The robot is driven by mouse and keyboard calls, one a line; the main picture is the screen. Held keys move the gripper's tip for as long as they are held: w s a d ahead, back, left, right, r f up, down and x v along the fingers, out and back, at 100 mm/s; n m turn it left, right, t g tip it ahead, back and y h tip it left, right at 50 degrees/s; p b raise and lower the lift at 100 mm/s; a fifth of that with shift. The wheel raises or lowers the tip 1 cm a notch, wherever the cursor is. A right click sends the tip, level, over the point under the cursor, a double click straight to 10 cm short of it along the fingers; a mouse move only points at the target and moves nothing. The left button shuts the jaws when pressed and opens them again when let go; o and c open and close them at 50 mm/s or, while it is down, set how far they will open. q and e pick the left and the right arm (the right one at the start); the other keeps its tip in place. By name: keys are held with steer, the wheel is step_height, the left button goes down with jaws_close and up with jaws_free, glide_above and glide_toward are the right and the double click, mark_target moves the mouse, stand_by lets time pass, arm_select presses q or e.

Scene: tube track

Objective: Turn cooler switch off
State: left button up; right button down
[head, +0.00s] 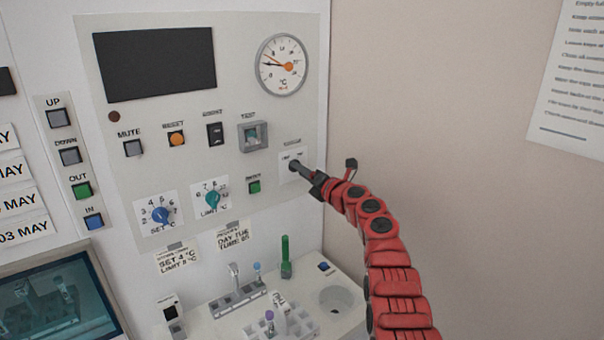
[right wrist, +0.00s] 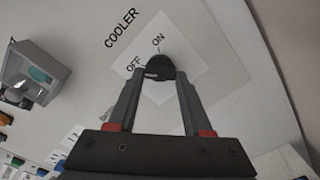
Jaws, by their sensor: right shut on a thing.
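The cooler switch is a round black knob (right wrist: 160,67) on a pale plate, with OFF at its left and ON above it in the right wrist view. In the head view its white plate (head: 286,157) is on the right part of the control panel, and the knob is mostly hidden by my gripper. My right gripper (right wrist: 160,80) is shut on the knob, one finger on each side. It also reaches the switch in the head view (head: 298,168). Which label the knob points to I cannot tell. My left gripper is not in view.
A square guarded test switch (head: 253,136) is left of the cooler switch, with a green button (head: 254,187) below it. A round gauge (head: 281,65) is above. Blue (head: 161,215) and teal (head: 212,199) dials are lower left. A shelf with tubes (head: 286,262) is below.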

steer(key=shift+f, duration=0.1)
steer(key=shift+c, duration=1.6)
jaws_free()
steer(key=b+v, duration=0.3)
steer(key=v, duration=1.4)
steer(key=shift+s+b, duration=0.15)
steer(key=shift+b, duration=0.15)
steer(key=shift+d, duration=0.1)
